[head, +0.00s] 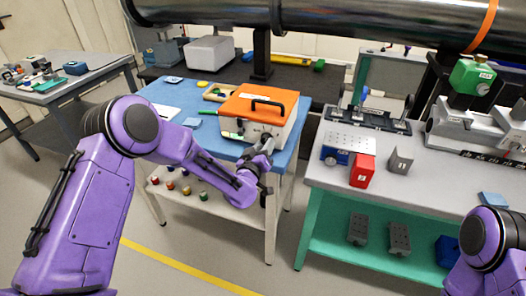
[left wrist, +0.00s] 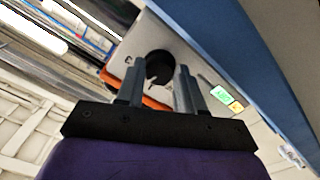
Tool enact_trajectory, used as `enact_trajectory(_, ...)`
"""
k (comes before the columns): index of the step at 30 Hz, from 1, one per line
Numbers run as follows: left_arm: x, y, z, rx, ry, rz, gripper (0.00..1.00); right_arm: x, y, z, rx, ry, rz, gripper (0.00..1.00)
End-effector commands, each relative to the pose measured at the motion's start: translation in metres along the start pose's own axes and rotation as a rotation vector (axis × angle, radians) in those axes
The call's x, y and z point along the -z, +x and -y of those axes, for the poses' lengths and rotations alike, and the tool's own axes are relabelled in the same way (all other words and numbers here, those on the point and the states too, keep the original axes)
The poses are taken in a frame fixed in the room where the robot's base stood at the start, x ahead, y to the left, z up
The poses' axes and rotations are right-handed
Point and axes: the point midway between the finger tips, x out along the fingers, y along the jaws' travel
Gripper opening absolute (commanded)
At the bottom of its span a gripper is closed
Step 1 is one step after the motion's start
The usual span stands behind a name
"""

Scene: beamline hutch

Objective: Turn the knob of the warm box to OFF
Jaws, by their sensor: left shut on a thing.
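The warm box (head: 262,118) has an orange lid with a black handle and a pale body. It stands on the blue-topped table in the head view. In the left wrist view its pale front panel (left wrist: 190,58) shows a round black knob (left wrist: 158,64). My left gripper (head: 264,149) is at the box's front face. In the left wrist view its two fingers (left wrist: 157,76) are on either side of the knob, shut on it. The knob's pointer and the OFF mark cannot be made out. My right gripper is out of view.
The blue table (head: 165,92) also holds a yellow disc and a wooden tray left of the box. A grey bench (head: 330,178) with a red block (head: 362,171) and a grey block (head: 400,160) stands to the right. A large steel pipe (head: 350,22) crosses above.

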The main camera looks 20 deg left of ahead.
Motion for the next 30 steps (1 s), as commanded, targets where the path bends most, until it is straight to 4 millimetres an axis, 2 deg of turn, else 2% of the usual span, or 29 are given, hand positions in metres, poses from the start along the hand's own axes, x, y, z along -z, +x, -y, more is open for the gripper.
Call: enact_trajectory(30, -0.001, 0.0, 0.0, 0.001, -0.962, -0.003, 0.07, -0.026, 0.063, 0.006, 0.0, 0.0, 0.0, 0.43)
